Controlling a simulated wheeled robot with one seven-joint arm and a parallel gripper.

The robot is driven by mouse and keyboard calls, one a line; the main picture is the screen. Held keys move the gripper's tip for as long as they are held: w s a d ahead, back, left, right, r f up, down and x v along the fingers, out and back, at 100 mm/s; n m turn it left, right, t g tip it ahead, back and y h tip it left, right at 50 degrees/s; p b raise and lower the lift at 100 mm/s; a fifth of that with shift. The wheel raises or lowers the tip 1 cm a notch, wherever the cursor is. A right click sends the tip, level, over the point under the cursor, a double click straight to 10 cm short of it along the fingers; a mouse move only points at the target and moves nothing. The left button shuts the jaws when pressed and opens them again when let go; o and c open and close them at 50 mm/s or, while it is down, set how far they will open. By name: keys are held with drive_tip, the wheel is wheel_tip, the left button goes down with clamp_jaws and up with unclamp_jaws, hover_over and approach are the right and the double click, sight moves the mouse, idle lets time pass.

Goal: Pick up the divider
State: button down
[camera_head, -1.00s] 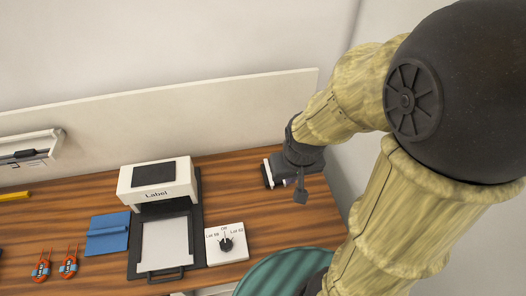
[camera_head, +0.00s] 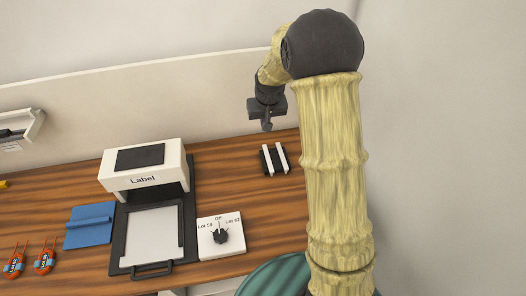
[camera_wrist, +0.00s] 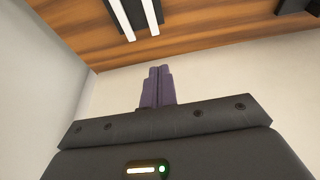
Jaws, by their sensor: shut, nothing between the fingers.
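No part is marked as the divider. A blue flat piece with a raised ridge (camera_head: 90,226) lies on the table left of the label machine; I cannot tell for sure that it is the divider. My gripper (camera_head: 267,126) is raised at the back right, in front of the white back panel and far from the blue piece. In the wrist view its purple fingers (camera_wrist: 158,72) are together and empty. A black base with two white bars (camera_head: 274,158) stands below it on the table and also shows at the top of the wrist view (camera_wrist: 134,18).
The label machine (camera_head: 143,172) with its tray stands mid-table. A white dial box (camera_head: 221,238) is right of it. Two orange-and-blue items (camera_head: 30,262) lie at front left. A white wall fixture (camera_head: 22,128) is at far left. The wooden table (camera_head: 240,178) has bare room right of the machine.

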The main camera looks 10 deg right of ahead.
sight(268, 160)
drive_tip(key=w+f, duration=0.2)
drive_tip(key=w, duration=0.1)
drive_tip(key=shift+w+f+b, duration=0.2)
drive_tip(key=shift+f+b, duration=0.1)
drive_tip(key=shift+f, duration=0.1)
drive_tip(key=shift+f, duration=0.15)
drive_tip(key=x, duration=0.9)
drive_tip(key=shift+w+f, duration=0.2)
drive_tip(key=shift+s, duration=2)
drive_tip(key=shift+a+f, duration=0.1)
drive_tip(key=shift+f, duration=0.05)
